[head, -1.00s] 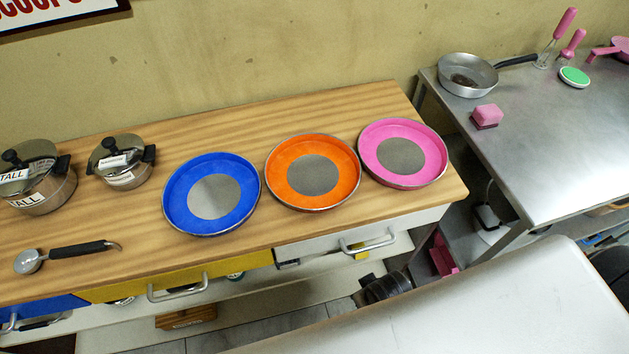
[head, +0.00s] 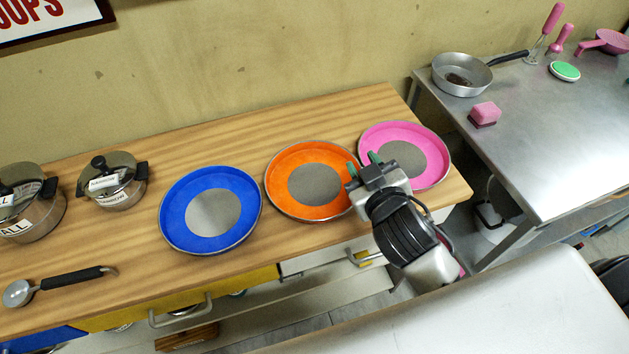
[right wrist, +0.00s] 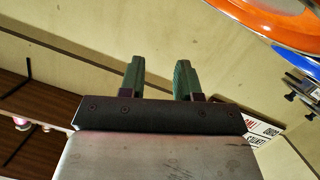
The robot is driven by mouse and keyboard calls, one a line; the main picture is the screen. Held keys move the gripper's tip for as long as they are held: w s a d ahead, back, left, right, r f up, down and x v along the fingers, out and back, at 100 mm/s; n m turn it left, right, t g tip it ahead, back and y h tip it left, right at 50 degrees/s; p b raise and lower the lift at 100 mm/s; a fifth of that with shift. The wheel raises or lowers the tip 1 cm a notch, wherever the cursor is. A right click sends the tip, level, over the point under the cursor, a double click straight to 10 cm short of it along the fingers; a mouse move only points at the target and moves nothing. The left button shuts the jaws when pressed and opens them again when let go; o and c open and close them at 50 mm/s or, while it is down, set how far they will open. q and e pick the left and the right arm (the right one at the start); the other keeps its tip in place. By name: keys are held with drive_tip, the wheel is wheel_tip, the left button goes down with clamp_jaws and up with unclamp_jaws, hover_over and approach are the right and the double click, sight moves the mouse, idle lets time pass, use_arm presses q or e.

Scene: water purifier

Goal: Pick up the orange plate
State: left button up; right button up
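The orange plate (head: 283,180), round with a grey centre disc and a metal rim, lies on the wooden counter between the blue plate (head: 180,217) and the pink plate (head: 383,130). My right gripper (head: 365,168) is in front of the orange plate's right edge and the pink plate's lower left, hiding a little of both. In the right wrist view its two green fingers (right wrist: 158,80) are apart with nothing between them. The orange plate's rim (right wrist: 275,22) shows at the upper right there. My left gripper is not in view.
The wooden counter (head: 150,240) also holds two lidded pots, one of them here (head: 122,190), and a ladle (head: 60,285). Drawer handles stick out below its front edge. A metal table (head: 560,150) with a pan (head: 461,78) stands at the right.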

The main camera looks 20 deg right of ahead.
drive_tip(key=w+a+r+n+t+y, duration=0.35)
drive_tip(key=r+n+t+y, duration=0.2)
drive_tip(key=r, duration=0.35)
drive_tip(key=s+a+r+n+g+y, duration=0.2)
drive_tip(key=a+r+n+g+y, duration=0.2)
drive_tip(key=a+n+g+y, duration=0.85)
drive_tip(key=s+d+f+n+g+h, duration=0.1)
drive_tip(key=d+f+n+g+h, duration=0.35)
drive_tip(key=f+n+g, duration=0.55)
drive_tip(key=w+d+f+t+h, duration=0.25)
drive_tip(key=d+h, duration=0.75)
drive_tip(key=d, duration=0.6)
drive_tip(key=shift+h, duration=0.25)
drive_tip(key=x, duration=0.5)
drive_tip(key=shift+w, duration=0.1)
drive_tip(key=shift+a+p+x, duration=0.15)
drive_tip(key=shift+p+x, duration=0.15)
drive_tip(key=shift+x, duration=1.05)
drive_tip(key=shift+a+p+x, duration=0.1)
drive_tip(key=shift+p+x, duration=0.15)
drive_tip(key=shift+x, duration=1.1)
drive_tip(key=shift+r, duration=0.1)
drive_tip(key=shift+c, duration=0.3)
